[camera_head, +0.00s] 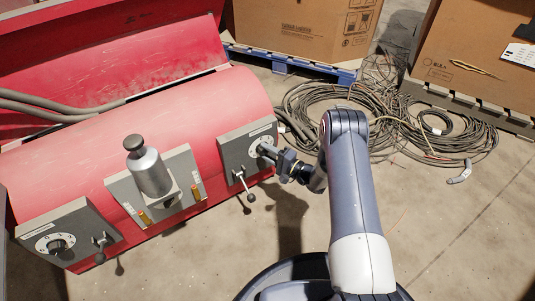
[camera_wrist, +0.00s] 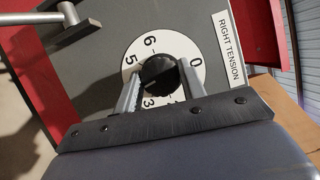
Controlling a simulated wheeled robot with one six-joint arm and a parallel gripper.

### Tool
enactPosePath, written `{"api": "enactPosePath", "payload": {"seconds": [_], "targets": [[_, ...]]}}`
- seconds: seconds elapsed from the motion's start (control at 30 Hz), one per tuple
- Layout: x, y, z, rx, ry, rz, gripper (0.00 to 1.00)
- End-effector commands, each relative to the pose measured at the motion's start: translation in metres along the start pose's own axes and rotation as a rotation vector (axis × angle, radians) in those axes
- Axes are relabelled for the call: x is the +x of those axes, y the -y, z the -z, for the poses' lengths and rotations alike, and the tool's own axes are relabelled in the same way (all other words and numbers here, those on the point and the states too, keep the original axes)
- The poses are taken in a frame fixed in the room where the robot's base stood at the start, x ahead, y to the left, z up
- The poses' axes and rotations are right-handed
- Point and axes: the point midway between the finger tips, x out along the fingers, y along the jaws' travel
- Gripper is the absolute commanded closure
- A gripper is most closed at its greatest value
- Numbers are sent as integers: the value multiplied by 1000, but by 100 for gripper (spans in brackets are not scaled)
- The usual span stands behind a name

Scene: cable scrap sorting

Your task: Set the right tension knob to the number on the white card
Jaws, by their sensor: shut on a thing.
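The right tension knob (camera_wrist: 158,76) is black and round. It sits in the middle of a white dial (camera_wrist: 150,46) where 0, 3, 5 and 6 show; my fingers cover other marks. A label (camera_wrist: 229,48) beside it reads RIGHT TENSION. My gripper (camera_wrist: 162,84) is shut on the knob, one finger on each side. I cannot tell which number the knob points to.
A lever (camera_head: 245,184) hangs below the right panel. A grey cylinder (camera_head: 151,171) stands on the middle panel. Another knob (camera_head: 58,245) is on the left panel. Coiled cables (camera_head: 335,108) and cardboard boxes (camera_head: 300,28) lie behind.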

Motion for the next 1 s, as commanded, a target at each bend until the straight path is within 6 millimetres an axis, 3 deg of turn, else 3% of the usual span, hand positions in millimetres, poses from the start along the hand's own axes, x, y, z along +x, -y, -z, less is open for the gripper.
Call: {"api": "enactPosePath", "payload": {"seconds": [0.6,1.0], "targets": [[0,-4,0,539,-4,222,84],[0,-4,-1,796,-4,330,84]]}}
